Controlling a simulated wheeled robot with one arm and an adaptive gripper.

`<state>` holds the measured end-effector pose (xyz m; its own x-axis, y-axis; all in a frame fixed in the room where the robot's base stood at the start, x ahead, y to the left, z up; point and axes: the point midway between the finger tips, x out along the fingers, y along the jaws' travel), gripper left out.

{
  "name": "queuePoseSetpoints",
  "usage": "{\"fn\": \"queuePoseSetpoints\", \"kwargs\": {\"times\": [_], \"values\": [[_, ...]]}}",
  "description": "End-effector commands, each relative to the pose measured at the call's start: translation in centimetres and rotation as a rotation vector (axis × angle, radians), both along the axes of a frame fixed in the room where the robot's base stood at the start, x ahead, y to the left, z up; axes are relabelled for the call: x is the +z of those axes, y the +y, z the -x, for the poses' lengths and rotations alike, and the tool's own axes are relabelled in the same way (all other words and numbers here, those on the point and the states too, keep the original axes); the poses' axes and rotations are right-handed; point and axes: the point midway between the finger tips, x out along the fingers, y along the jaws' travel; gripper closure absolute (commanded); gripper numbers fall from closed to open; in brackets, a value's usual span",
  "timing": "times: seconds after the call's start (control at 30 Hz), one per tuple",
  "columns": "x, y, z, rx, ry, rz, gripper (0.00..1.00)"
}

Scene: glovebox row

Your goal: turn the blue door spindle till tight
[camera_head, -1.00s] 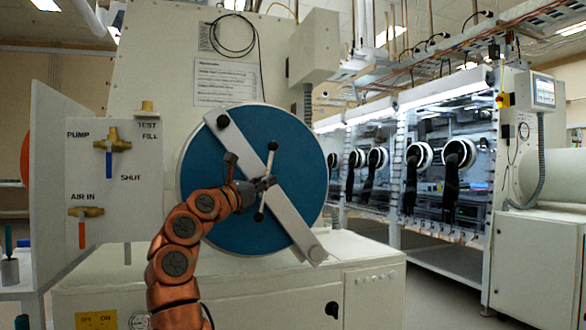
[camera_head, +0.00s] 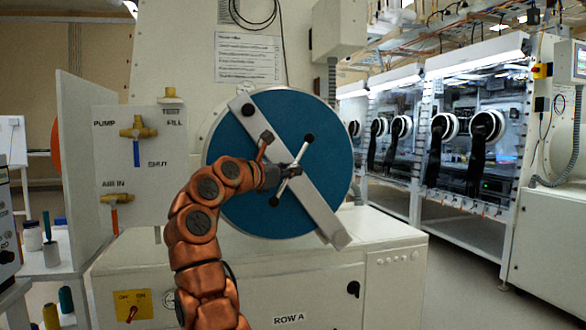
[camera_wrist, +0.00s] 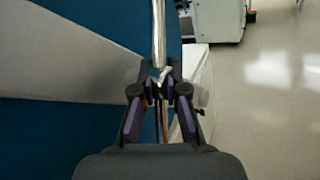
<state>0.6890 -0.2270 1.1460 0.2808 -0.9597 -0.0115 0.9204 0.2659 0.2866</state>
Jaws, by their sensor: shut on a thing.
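The blue door (camera_head: 240,190) is a round disc with a pale diagonal strap (camera_head: 318,210) across it. The spindle (camera_head: 300,158) is a thin metal crossbar at its middle, with black knobs at its ends. It leans with its top end to the right. My gripper (camera_head: 284,172) reaches in from the lower left and is shut on the spindle near its middle. In the wrist view the metal bar (camera_wrist: 159,40) runs up from between the closed fingertips (camera_wrist: 160,85). The fingers hide part of the spindle's hub.
A valve panel (camera_head: 125,165) labelled PUMP, FILL, SHUT and AIR IN stands left of the door. A white cabinet (camera_head: 250,270) with a yellow switch plate (camera_head: 133,305) lies below. Glovebox windows (camera_head: 460,150) line the right. Open floor shows at the right (camera_head: 455,290).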

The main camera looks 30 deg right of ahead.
Motion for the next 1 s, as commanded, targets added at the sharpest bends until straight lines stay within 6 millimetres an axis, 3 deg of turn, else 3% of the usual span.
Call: {"fn": "queuePoseSetpoints", "kwargs": {"times": [0.2, 0.23, 0.33, 0.73, 1.0], "values": [[-0.4, 0.0, -0.2, 0.001, 0.005, -0.006, 1.00], [-0.4, 0.0, -0.2, 0.001, 0.005, -0.006, 0.87], [-0.4, 0.0, -0.1, 0.000, 0.005, -0.005, 0.77], [-0.2, 0.5, 0.0, 0.001, 0.002, -0.001, 0.76], [-0.2, 4.6, 1.0, 0.004, 0.003, 0.001, 0.76]]}}
